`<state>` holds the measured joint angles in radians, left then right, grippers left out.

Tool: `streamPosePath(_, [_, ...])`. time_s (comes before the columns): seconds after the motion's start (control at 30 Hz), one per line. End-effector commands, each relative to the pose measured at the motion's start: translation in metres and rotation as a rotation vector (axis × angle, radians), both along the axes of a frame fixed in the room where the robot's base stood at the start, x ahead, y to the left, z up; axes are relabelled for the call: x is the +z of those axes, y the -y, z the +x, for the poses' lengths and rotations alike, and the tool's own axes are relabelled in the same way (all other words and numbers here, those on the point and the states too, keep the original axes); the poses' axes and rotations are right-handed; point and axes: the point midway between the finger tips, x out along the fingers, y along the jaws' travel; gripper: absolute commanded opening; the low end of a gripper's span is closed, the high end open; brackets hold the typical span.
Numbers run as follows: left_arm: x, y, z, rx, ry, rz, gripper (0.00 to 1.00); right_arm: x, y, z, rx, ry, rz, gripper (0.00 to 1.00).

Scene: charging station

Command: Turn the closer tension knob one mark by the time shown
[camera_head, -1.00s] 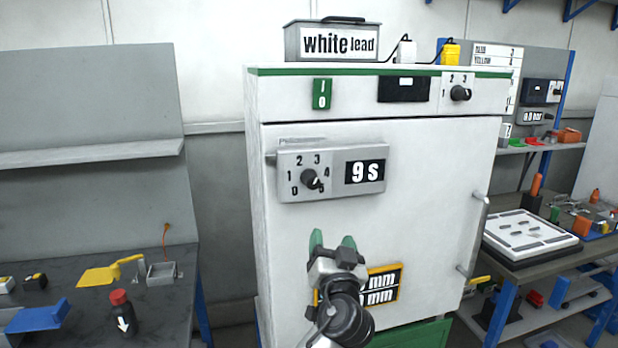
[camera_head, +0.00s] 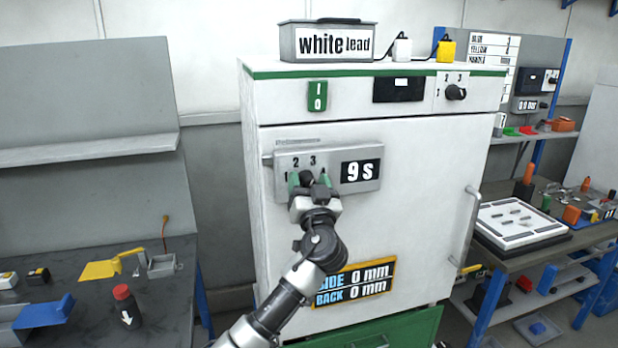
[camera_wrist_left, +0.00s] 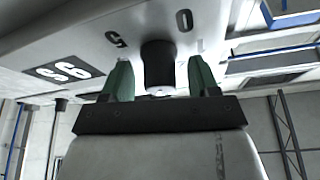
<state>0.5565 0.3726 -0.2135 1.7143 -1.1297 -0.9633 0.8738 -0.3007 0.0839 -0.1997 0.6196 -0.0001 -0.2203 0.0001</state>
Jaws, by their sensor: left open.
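The closer tension knob (camera_head: 306,177) is a black dial on a grey box (camera_head: 328,158) fixed to the white cabinet door. The numbers around it are partly covered by my gripper; 2 and 3 show above it. The display (camera_head: 361,171) on the same box reads "9 s". My left gripper (camera_head: 309,184) is at the dial, with its green fingers on either side of the knob. In the left wrist view the knob (camera_wrist_left: 158,66) stands between the two open fingers (camera_wrist_left: 160,82), with gaps visible on both sides. My right gripper is not in view.
A yellow-framed sign (camera_head: 354,283) reading 0 mm twice sits lower on the door. A vertical handle (camera_head: 466,230) is at the door's right edge. Another black knob (camera_head: 456,92) is on the top panel. Benches stand at left and right.

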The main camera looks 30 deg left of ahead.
Motion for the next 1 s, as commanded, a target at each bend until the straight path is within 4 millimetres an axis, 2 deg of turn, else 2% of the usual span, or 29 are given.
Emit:
streamPosePath(0.23, [-0.0003,-0.0006,0.0007,0.0,0.0,0.0,0.6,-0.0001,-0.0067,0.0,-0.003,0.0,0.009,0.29])
streamPosePath(0.57, [-0.0002,-0.0004,0.0005,0.0,-0.001,-0.001,0.11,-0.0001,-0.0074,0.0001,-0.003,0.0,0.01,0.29])
streamPosePath(1.0, [0.0004,-0.0002,0.0003,-0.001,-0.075,0.063,0.11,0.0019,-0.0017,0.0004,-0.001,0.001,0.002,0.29])
